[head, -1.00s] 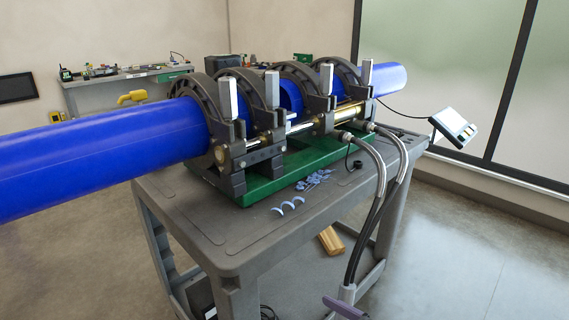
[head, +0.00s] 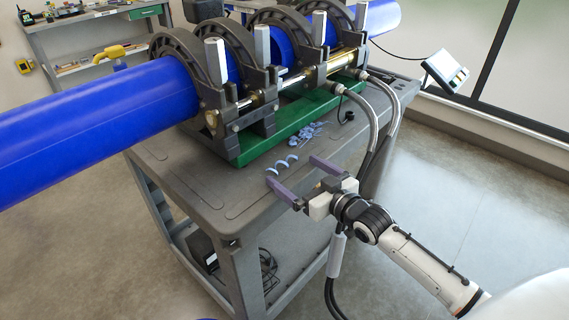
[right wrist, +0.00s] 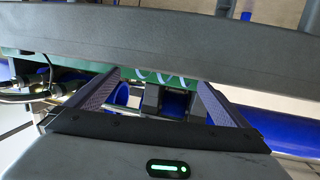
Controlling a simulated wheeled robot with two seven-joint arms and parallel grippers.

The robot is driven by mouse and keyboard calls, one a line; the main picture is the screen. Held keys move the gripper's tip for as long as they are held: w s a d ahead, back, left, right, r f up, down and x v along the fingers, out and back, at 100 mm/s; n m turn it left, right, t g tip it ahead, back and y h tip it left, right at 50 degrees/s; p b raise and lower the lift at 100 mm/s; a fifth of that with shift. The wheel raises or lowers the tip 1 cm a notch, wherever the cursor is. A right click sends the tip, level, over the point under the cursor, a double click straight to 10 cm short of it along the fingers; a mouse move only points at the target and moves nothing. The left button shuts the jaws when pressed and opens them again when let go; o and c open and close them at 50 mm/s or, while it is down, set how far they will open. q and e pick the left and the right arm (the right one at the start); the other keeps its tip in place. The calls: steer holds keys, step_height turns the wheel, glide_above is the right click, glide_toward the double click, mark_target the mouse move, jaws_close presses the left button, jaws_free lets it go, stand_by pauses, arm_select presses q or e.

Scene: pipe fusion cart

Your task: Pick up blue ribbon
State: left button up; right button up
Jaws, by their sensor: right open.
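The light blue curled ribbon (head: 281,165) lies on the grey cart top near its front edge, in front of the green machine base. It shows as pale curls between the fingers in the right wrist view (right wrist: 168,79), partly hidden by the cart's edge. My right gripper (head: 290,171) is open and empty, its two purple-grey fingers spread and pointing at the ribbon from the cart's front right side. Whether the fingers are level with the curls I cannot tell. My left gripper is not in view.
The fusion machine with its green base (head: 250,147) clamps a big blue pipe (head: 90,120) across the cart (head: 190,185). A pile of blue scraps (head: 307,133) lies behind the ribbon. Hoses (head: 385,125) hang at the right. The cart top left of the ribbon is clear.

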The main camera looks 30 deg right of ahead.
mark_target(289, 165)
steer(key=shift+r+x, duration=0.15)
steer(key=shift+x, duration=1.2)
steer(key=shift+r+x, duration=0.15)
steer(key=shift+x, duration=1.2)
steer(key=shift+a, duration=0.1)
steer(key=shift+c, duration=0.4)
steer(key=c, duration=0.6)
